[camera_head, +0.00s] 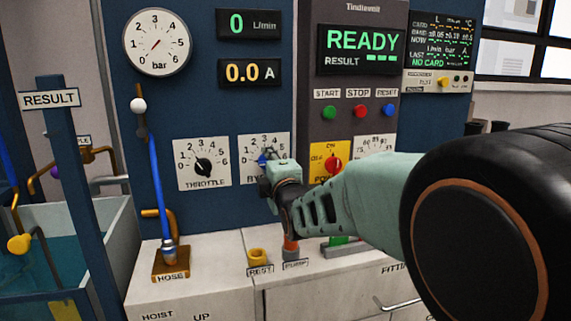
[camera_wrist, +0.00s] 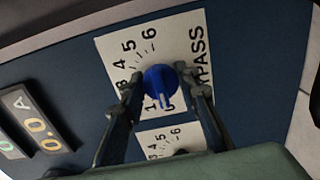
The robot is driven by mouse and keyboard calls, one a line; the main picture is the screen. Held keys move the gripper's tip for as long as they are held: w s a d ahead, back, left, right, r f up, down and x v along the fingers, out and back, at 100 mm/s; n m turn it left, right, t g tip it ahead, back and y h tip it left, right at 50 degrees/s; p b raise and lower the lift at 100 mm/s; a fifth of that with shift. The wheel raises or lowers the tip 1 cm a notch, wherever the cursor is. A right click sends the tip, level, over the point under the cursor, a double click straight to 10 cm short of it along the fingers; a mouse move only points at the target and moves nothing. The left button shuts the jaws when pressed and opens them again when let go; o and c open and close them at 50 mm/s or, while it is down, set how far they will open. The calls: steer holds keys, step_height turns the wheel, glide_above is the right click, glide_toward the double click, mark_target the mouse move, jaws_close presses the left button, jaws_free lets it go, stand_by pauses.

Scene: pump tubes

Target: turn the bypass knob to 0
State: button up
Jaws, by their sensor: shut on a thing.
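The blue bypass knob (camera_wrist: 158,77) sits on a white dial plate (camera_wrist: 108,45) lettered BYPASS, with numbers up to 6 around it. Its pale pointer faces the lower part of the wrist picture, close to the 0 and just beside the 1. The gripper's fingers partly cover the scale. My gripper (camera_wrist: 162,84) is shut on the knob, one finger on each side. In the head view my gripper (camera_head: 268,170) reaches the bypass dial (camera_head: 248,146) and mostly hides the blue knob (camera_head: 263,159).
The throttle dial (camera_head: 203,168) is left of the bypass dial. A red knob (camera_head: 333,164) on a yellow plate is to the right. Below are a counter with the rest post (camera_head: 258,258) and the hose fitting (camera_head: 168,251). The screen (camera_head: 361,48) reads READY; the flow display (camera_head: 248,23) reads 0.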

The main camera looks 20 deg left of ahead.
steer(key=o, duration=1.2)
steer(key=shift+c, duration=0.2)
steer(key=v, duration=0.7)
steer(key=shift+s, duration=0.25)
steer(key=shift+d, duration=0.15)
